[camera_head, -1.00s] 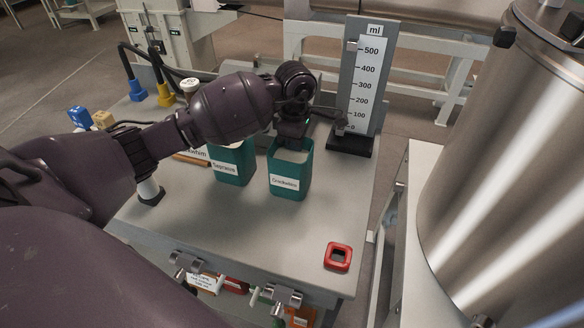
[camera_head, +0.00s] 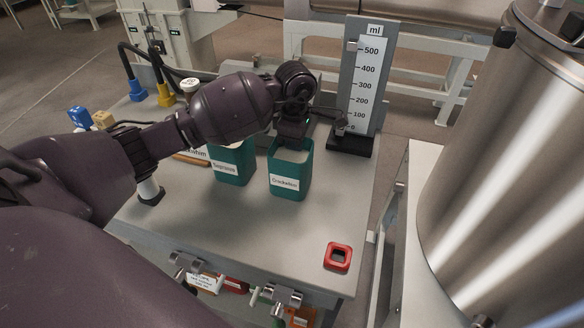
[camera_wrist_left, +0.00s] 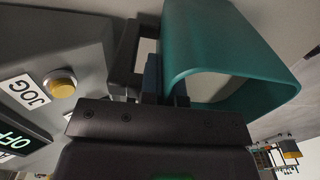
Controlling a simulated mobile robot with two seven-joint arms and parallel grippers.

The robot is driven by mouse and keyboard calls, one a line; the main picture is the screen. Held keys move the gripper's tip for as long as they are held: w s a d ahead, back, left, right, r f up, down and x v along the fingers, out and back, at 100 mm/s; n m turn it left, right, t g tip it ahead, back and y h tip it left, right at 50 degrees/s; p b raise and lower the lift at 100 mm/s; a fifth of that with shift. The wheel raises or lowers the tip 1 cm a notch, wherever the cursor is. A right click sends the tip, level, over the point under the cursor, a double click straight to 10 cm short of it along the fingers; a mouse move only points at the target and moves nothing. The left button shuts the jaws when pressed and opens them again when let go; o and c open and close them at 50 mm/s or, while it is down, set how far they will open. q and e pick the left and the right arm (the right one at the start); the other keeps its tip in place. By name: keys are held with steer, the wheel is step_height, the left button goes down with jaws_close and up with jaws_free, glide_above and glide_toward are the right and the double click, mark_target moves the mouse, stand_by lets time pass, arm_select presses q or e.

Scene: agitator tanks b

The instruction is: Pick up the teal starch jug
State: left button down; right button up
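Two teal jugs stand side by side on the grey bench (camera_head: 215,225). No label legibly reads starch. The right teal jug (camera_head: 290,182) is upright, with a white label. My left gripper (camera_head: 291,140) is at its back rim. In the left wrist view, this jug (camera_wrist_left: 225,40) shows its open mouth, with a dark frame-like part beside it. The fingers of my left gripper (camera_wrist_left: 166,88) are close together, with the jug's wall seemingly between them; the contact is partly hidden. The left teal jug (camera_head: 234,165) is apart from it, partly behind my arm. My right gripper is out of view.
A millilitre gauge (camera_head: 358,85) stands behind the right jug on a black base. A red square ring (camera_head: 338,257) lies at the bench's front right. A large steel tank (camera_head: 500,170) rises to the right. The bench between jugs and ring is clear.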

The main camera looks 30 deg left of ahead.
arm_select(q)
steer(key=shift+r, duration=0.15)
stand_by(0.6)
steer(key=shift+r, duration=0.1)
steer(key=shift+r+p, duration=0.3)
steer(key=shift+r, duration=1.55)
steer(key=shift+r+p, duration=0.35)
steer(key=shift+r, duration=2.7)
step_height(320, 180, up, 10)
steer(key=shift+f+p, duration=0.2)
steer(key=shift+p, duration=0.2)
steer(key=shift+r, duration=0.15)
